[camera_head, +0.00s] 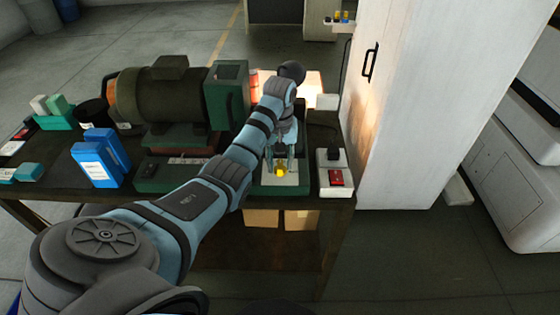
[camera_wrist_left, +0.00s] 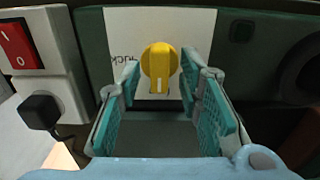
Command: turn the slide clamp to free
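The slide clamp is a yellow round knob with a raised bar (camera_wrist_left: 160,66). In the wrist view its bar carries a white line and points down, towards my gripper. It sits on a white label plate (camera_wrist_left: 205,22) with dark lettering, partly hidden by the knob and a finger. In the head view the knob (camera_head: 280,172) shows small on the front of the machine. My left gripper (camera_wrist_left: 160,88) is open, with one teal-padded finger either side of the knob and gaps showing on both sides; I cannot tell its exact depth. My right gripper is not in view.
A red switch (camera_head: 336,178) on a white box stands right of the knob, with a black plug or button (camera_wrist_left: 40,110) near it. A green motor (camera_head: 160,97) stands behind my left arm. A white cabinet (camera_head: 405,100) closes the right side.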

